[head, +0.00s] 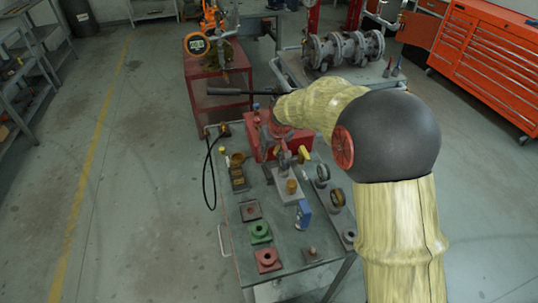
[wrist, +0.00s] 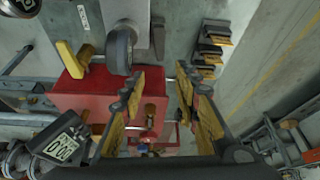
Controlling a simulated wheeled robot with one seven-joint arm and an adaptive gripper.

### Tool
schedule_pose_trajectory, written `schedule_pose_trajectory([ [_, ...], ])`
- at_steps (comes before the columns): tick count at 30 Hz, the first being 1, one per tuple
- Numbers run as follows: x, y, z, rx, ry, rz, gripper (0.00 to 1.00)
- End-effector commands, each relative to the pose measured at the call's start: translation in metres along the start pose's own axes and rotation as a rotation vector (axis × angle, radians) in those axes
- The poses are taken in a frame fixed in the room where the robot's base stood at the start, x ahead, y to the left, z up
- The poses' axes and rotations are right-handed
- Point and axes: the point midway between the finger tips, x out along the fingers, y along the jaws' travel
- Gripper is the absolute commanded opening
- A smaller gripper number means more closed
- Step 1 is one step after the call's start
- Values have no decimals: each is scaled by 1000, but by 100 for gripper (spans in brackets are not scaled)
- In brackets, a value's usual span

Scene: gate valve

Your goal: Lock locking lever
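A red box-shaped block (head: 253,143) stands at the far end of the workbench, partly hidden by my arm. In the wrist view the red block (wrist: 80,98) lies left of and behind my fingers. A yellow lever-like piece (head: 304,154) sticks up beside it; it also shows in the wrist view (wrist: 70,58). I cannot tell for certain which part is the locking lever. My gripper (wrist: 160,95) is open, its two yellow-and-black fingers apart, with nothing clearly held between them. In the head view my gripper is mostly hidden by my sleeved arm.
The grey workbench (head: 237,238) carries several small fixtures, including a green one (head: 259,232) and a red one (head: 267,260). A red cart (head: 215,98) stands behind. Open floor lies left.

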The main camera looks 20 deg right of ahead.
Motion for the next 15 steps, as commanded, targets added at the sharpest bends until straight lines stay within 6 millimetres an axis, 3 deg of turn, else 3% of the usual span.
schedule_pose_trajectory([
  [8, 3, -1, 1, 0, -13, -2, 32],
  [15, 27, -3, 6, 7, -57, -13, 32],
])
